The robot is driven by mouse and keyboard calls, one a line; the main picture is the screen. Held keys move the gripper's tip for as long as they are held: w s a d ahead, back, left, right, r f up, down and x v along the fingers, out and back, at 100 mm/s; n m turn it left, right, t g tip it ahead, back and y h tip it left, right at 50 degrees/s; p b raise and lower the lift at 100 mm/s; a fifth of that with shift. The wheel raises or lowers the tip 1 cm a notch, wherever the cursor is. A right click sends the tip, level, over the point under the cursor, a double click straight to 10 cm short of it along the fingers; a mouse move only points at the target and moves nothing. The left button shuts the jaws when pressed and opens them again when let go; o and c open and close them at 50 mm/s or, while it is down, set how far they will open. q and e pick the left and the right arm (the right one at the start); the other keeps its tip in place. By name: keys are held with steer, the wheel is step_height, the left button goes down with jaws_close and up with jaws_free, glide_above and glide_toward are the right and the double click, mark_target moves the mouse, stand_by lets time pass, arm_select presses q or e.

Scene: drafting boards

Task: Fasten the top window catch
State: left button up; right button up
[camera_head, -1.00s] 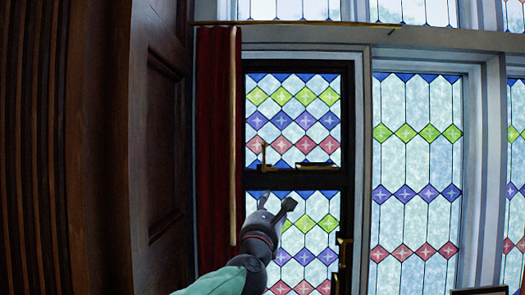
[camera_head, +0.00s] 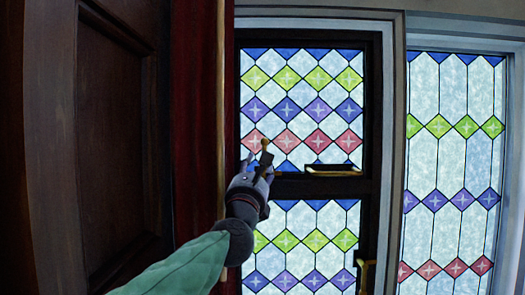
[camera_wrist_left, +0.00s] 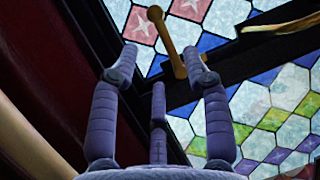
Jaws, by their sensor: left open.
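The top window catch (camera_head: 265,145) is a slim brass lever with a round knob, standing upright near the left end of the dark rail under the upper pane. In the left wrist view the brass lever (camera_wrist_left: 170,42) runs down between the fingertips. My left gripper (camera_head: 258,163) is open, with its fingers at the lever's lower part. In the left wrist view the fingers (camera_wrist_left: 161,62) stand on either side of the lever, apart from each other. The lever's base is partly hidden by my gripper. My right gripper is out of view.
A horizontal brass bar (camera_head: 333,171) sits on the same rail to the right. Another brass fitting (camera_head: 365,272) is low on the right frame side. A red curtain (camera_head: 194,120) and dark wood panelling (camera_head: 100,130) lie close on the left.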

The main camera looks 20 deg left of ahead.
arm_select(q)
steer(key=shift+f+p+x, duration=0.2)
steer(key=shift+p+x, duration=1.05)
steer(key=shift+x, duration=1.35)
steer(key=shift+f+p+x, duration=0.2)
steer(key=shift+p+x, duration=1)
steer(key=shift+x, duration=1.35)
steer(key=shift+a+r, duration=0.1)
steer(key=shift+c, duration=0.8)
jaws_close()
